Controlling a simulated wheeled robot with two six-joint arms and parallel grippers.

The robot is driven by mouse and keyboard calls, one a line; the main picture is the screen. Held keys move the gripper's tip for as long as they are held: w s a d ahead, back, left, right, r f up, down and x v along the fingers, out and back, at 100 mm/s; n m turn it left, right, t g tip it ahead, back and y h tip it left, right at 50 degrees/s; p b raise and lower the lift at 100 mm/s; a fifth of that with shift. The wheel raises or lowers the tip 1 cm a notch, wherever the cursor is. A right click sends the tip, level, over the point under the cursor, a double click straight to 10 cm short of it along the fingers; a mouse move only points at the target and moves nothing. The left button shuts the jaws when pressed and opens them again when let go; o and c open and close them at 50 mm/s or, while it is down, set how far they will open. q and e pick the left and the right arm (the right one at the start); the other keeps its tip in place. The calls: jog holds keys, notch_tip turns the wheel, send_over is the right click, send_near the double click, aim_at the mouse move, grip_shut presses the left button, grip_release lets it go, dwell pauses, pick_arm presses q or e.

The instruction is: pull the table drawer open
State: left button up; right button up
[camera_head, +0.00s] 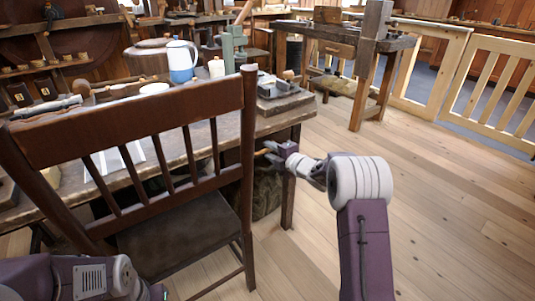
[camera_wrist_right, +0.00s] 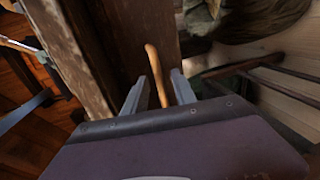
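The worn wooden table (camera_head: 275,122) stands at left centre in the head view. Its drawer front is not clear there; the tabletop and the chair hide much of that side. My right gripper (camera_head: 269,151) is at the table's right end, just below the top. In the right wrist view, the two grey fingers of my right gripper (camera_wrist_right: 158,90) stand apart on either side of a slim, light wooden rod-like piece (camera_wrist_right: 153,62). I cannot tell for sure that this is the drawer's handle. My left arm shows at the lower left, its gripper out of view.
A dark wooden chair (camera_head: 150,112) stands in front of the table. A blue and white jug (camera_head: 181,62) and a dark tray (camera_head: 277,88) are on the tabletop. A workbench (camera_head: 345,36) stands behind. The plank floor at right is clear up to the wooden railing (camera_head: 500,88).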

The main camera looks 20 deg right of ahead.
jog(key=shift+x, duration=0.9)
grip_shut()
dwell(0.8)
